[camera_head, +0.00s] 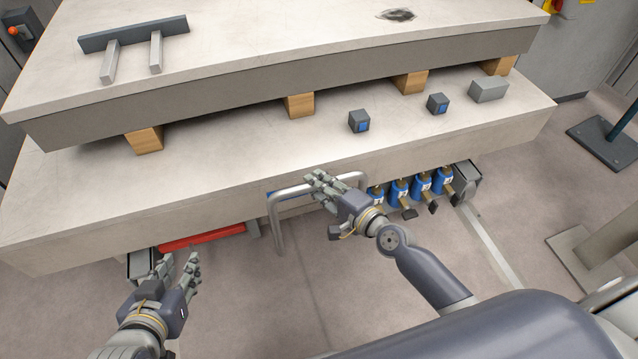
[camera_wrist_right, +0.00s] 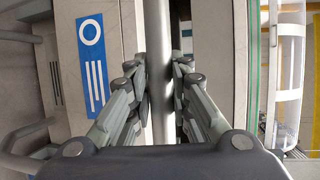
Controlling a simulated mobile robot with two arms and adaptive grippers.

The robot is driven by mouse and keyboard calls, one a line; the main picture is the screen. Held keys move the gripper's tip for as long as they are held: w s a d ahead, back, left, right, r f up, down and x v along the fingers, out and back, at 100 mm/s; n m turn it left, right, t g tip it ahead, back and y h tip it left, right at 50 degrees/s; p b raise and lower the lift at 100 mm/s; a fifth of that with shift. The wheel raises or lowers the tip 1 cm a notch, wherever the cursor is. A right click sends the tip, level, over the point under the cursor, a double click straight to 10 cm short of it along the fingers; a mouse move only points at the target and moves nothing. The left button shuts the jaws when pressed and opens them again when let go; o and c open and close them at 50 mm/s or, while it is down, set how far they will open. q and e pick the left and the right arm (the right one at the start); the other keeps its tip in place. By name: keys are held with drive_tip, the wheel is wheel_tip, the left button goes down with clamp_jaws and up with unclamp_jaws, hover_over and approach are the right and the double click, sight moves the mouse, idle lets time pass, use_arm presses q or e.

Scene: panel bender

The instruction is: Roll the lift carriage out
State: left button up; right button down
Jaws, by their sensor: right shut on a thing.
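A grey tubular push handle (camera_head: 276,222), which I take to be the lift carriage's, stands at the front edge of the lower pale slab. The carriage body under the slab is mostly hidden. My right gripper (camera_head: 318,183) is shut on the handle's upper bar. In the right wrist view the bar (camera_wrist_right: 158,50) runs between the fingers of my right gripper (camera_wrist_right: 160,95). A blue label (camera_wrist_right: 92,60) with a white ring and lines is left of the bar. My left gripper (camera_head: 180,266) is open and empty at lower left, below a red bar (camera_head: 203,237).
The lower slab (camera_head: 230,150) carries wooden blocks (camera_head: 299,105) under an upper slab (camera_head: 250,55). Small dark blocks with blue faces (camera_head: 359,121) lie on it. Several blue cylinders (camera_head: 399,191) sit right of the handle. The floor (camera_head: 260,310) in front is clear.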

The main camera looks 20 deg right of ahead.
drive_tip(key=c, duration=1.4)
unclamp_jaws()
drive_tip(key=shift+c, duration=0.2)
drive_tip(key=v, duration=1.2)
